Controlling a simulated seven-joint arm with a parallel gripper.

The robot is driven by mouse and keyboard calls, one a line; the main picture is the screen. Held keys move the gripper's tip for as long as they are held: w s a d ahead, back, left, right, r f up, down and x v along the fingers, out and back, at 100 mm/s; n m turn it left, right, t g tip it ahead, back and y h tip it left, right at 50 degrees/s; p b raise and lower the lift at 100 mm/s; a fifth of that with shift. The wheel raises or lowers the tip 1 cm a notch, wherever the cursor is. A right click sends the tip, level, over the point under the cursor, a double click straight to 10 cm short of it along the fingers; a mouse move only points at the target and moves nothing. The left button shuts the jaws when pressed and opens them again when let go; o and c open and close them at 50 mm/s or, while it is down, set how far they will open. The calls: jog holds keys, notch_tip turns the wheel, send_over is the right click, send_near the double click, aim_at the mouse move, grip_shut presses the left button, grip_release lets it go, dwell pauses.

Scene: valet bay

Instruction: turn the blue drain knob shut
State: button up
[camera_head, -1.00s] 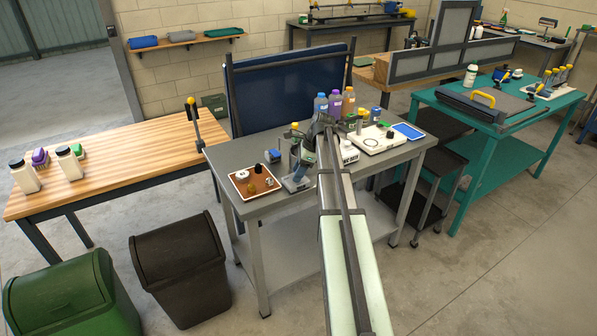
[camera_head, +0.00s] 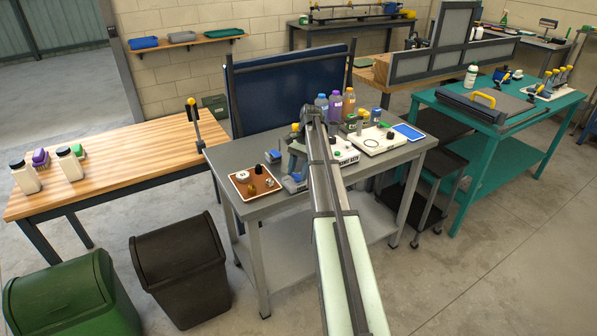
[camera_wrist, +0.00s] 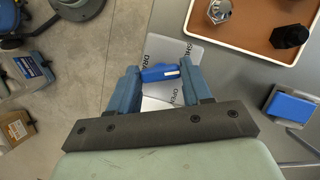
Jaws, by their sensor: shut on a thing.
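The blue drain knob (camera_wrist: 160,73) shows in the camera_wrist view as a short bar with a white mark at its right end.
A brown tray (camera_head: 240,188) with metal parts lies close to the left of my gripper. A white device (camera_head: 345,157) and a white scale-like unit (camera_head: 372,145) stand to the right. Bottles (camera_head: 335,109) stand behind. A blue block (camera_wrist: 290,107) is near my right finger.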

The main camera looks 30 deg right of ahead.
jog(key=shift+w+n+g+h, duration=0.15)
jog(key=shift+n+g+h, duration=0.4)
jog(key=shift+n, duration=1.35)
jog(key=o, duration=1.1)
jog(key=shift+c, duration=0.2)
